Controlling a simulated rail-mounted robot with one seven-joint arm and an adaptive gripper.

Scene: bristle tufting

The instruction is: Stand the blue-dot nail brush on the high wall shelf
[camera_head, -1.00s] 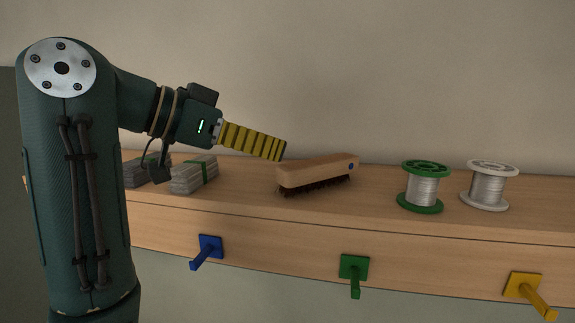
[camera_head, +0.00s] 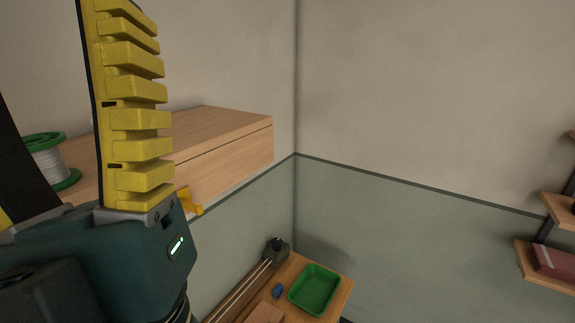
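My gripper (camera_head: 65,75) is very near the camera at the left. Its ribbed yellow finger points up, and a dark finger at the left edge stands apart from it. The gap between them is empty, so the gripper is open. The blue-dot nail brush is not in view now. The wooden wall shelf (camera_head: 225,123) runs behind my gripper and ends near the room corner. Its left part is hidden or out of frame.
A green spool (camera_head: 65,180) of wire stands on the shelf, partly hidden. A yellow hook (camera_head: 197,209) is below the shelf front. A low bench (camera_head: 335,293) carries a green tray (camera_head: 316,287) and a blue item (camera_head: 277,290). Wooden shelves (camera_head: 550,253) with a red box stand right.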

